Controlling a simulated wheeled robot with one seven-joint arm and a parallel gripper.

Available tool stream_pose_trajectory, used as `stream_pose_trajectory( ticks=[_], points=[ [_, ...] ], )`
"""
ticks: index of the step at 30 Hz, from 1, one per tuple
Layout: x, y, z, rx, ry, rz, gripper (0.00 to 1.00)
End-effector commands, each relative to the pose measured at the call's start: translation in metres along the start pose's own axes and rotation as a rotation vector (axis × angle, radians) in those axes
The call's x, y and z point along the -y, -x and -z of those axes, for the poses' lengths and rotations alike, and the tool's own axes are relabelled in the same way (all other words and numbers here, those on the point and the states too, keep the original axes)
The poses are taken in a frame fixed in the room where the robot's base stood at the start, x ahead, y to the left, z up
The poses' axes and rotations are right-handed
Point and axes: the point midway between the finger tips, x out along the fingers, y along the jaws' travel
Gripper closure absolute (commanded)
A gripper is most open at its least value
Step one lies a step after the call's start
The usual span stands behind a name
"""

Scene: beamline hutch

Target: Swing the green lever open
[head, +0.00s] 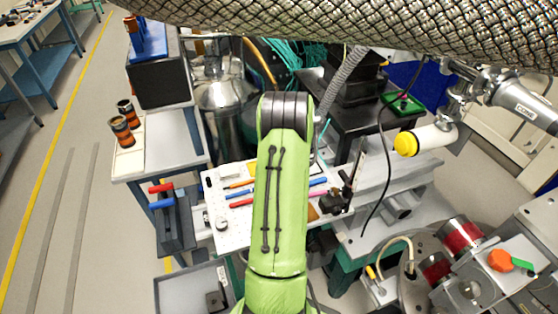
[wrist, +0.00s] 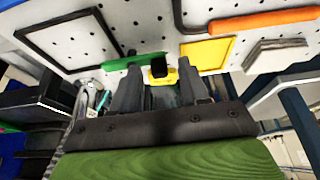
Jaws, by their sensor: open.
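A green bar (wrist: 122,62), which looks like the green lever, runs along the edge of a white perforated board (wrist: 120,20) in the wrist view. Its right end is close to a black block (wrist: 158,67) with a yellow part (wrist: 172,76) beside it. My gripper (wrist: 160,78) is open, with its two fingers on either side of the black block in the picture. The left fingertip overlaps the green bar in the picture; I cannot tell whether they touch. In the head view my green arm hides the gripper and that bar.
A red handle (head: 161,187) and a blue handle (head: 161,204) stand left of the white board (head: 228,238), which carries pens and small tools. At the right, an orange knob (head: 500,260) has a small green tip (head: 522,264). A braided hose (head: 350,22) crosses the top.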

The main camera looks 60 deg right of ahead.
Motion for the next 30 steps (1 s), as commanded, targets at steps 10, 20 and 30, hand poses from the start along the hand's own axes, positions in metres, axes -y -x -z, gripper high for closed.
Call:
stream_pose_trajectory(
  ticks=[10, 20, 30],
  points=[
    [0.0, 0.0006, -0.0001, 0.0, 0.0, 0.0, 1.0],
    [-0.0003, 0.0009, -0.001, 0.001, 0.022, 0.01, 1.0],
    [-0.0034, 0.0026, -0.0071, 0.0, 0.201, 0.083, 1.0]
  ],
)
